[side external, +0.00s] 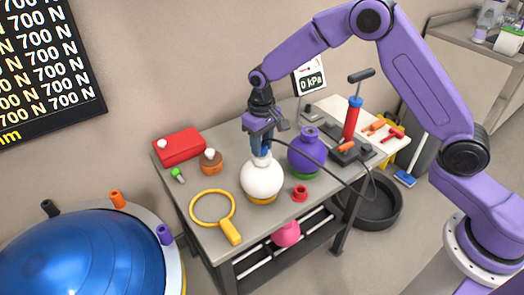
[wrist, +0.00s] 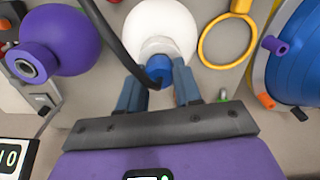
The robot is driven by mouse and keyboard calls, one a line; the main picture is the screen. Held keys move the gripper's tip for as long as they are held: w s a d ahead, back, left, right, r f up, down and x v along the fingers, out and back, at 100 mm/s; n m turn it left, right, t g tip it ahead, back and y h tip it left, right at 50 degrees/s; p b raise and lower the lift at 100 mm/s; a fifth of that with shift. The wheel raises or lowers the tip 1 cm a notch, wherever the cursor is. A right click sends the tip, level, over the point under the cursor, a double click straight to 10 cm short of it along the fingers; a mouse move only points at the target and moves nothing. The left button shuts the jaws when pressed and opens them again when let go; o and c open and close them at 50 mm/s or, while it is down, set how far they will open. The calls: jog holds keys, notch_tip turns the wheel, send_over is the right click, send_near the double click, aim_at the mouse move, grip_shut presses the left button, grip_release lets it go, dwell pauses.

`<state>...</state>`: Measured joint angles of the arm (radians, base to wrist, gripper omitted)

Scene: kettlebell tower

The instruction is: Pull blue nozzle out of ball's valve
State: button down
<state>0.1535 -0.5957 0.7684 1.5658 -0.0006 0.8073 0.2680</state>
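The white ball (side external: 262,177) stands on a yellow ring base on the table, with its valve at the top. It also shows at the top of the wrist view (wrist: 162,25). The blue nozzle (wrist: 160,69) sits at the pale valve collar (wrist: 160,46), with a dark hose running to it. How deep it sits is hidden. My gripper (side external: 260,150) points down over the ball's top. In the wrist view its two blue-grey fingers (wrist: 160,78) lie on both sides of the nozzle and appear to touch it.
A purple kettlebell-shaped ball (side external: 307,152) stands close right of the white ball. A red ring (side external: 300,193) and yellow hoop (side external: 213,206) lie nearby. A red pump (side external: 352,120) and gauge reading 0 kPa (side external: 311,80) stand behind. The dark hose (side external: 335,177) loops across the right side.

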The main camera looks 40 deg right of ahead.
jog(key=shift+r, duration=0.7)
dwell(0.4)
jog(key=shift+r, duration=2.35)
